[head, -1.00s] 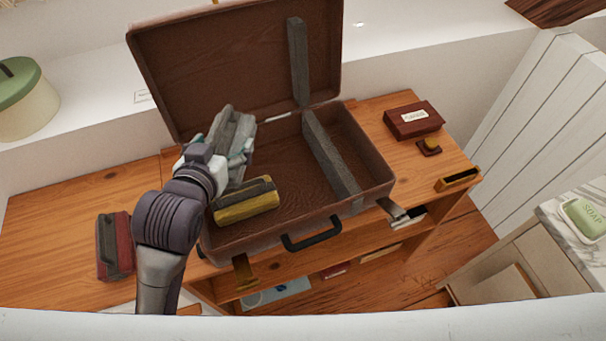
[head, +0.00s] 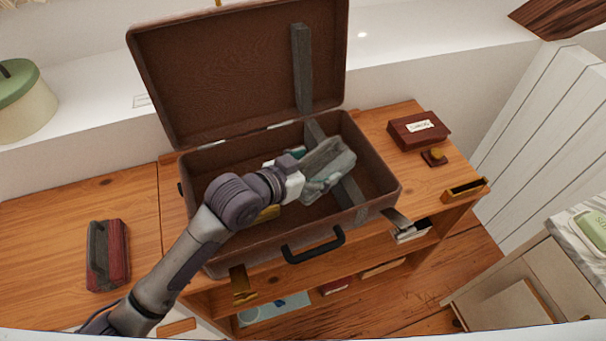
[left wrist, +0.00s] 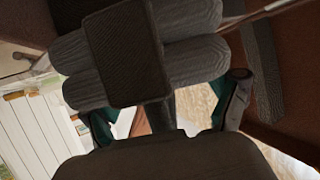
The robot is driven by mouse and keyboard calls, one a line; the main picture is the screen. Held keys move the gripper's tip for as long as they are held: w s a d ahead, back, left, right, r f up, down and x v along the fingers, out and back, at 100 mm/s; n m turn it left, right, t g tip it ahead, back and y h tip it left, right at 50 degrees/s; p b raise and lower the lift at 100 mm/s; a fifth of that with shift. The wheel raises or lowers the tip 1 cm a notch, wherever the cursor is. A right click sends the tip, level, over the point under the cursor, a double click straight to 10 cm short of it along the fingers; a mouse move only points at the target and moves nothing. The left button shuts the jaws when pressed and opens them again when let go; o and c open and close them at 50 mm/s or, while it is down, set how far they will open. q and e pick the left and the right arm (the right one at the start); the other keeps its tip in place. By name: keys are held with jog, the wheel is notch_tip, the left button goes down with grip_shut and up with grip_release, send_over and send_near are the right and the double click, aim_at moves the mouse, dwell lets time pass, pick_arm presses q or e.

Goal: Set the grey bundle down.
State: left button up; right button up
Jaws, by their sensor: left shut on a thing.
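The grey bundle (head: 332,164), a cluster of grey rolls with a dark band, is held by my left gripper (head: 306,172). It is over the right part of the open brown suitcase (head: 378,170), in front of the grey strap (head: 316,134) that crosses the inside. In the left wrist view the bundle (left wrist: 190,55) fills the upper middle, with teal-padded fingers beside it. I cannot tell whether it touches the suitcase floor. A yellow bundle (head: 268,213) in the suitcase is mostly hidden behind my left arm. My right gripper is not in view.
A dark red box (head: 418,130) and a small stamp-like object (head: 434,157) stand right of the suitcase. The raised lid (head: 235,75) is behind.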

pick_arm(q)
jog(key=shift+w+a+f, duration=0.9)
jog(key=shift+w+a, duration=0.1)
jog(key=shift+w, duration=0.2)
jog(key=shift+f, duration=2)
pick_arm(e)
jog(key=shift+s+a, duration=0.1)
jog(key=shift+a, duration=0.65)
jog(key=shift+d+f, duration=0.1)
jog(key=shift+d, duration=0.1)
pick_arm(q)
jog(key=o, duration=1.1)
jog(key=shift+f, duration=0.1)
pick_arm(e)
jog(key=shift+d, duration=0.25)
